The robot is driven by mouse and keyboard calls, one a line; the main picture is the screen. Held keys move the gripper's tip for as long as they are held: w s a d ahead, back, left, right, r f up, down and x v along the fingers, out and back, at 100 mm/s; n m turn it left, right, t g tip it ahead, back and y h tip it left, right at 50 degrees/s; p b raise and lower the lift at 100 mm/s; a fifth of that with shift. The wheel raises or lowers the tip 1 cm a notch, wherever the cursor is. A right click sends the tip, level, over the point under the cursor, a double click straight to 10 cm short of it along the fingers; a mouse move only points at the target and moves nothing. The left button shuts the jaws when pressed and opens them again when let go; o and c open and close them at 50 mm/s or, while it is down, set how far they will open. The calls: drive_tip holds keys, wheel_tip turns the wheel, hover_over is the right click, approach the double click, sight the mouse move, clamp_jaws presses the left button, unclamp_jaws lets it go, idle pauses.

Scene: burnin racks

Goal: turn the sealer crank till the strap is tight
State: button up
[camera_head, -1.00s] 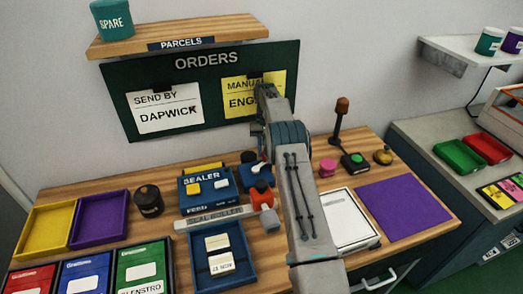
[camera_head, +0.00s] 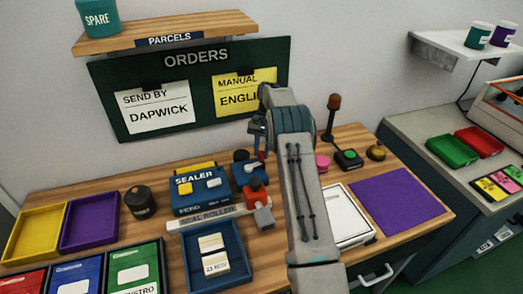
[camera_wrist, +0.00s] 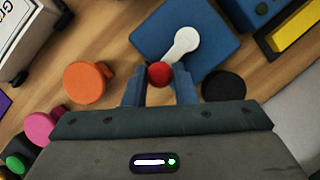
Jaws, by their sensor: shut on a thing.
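In the head view my arm partly hides this spot. I cannot make out the strap or how tight it is.
An orange round knob (camera_wrist: 85,82) and a black round piece (camera_wrist: 223,85) stand close on either side of my fingers. The seal roller (camera_head: 212,217) and a blue tray (camera_head: 186,262) lie in front. A purple mat (camera_head: 398,206) is clear at right.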

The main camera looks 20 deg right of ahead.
drive_tip(key=o, duration=1)
drive_tip(key=shift+r, duration=0.15)
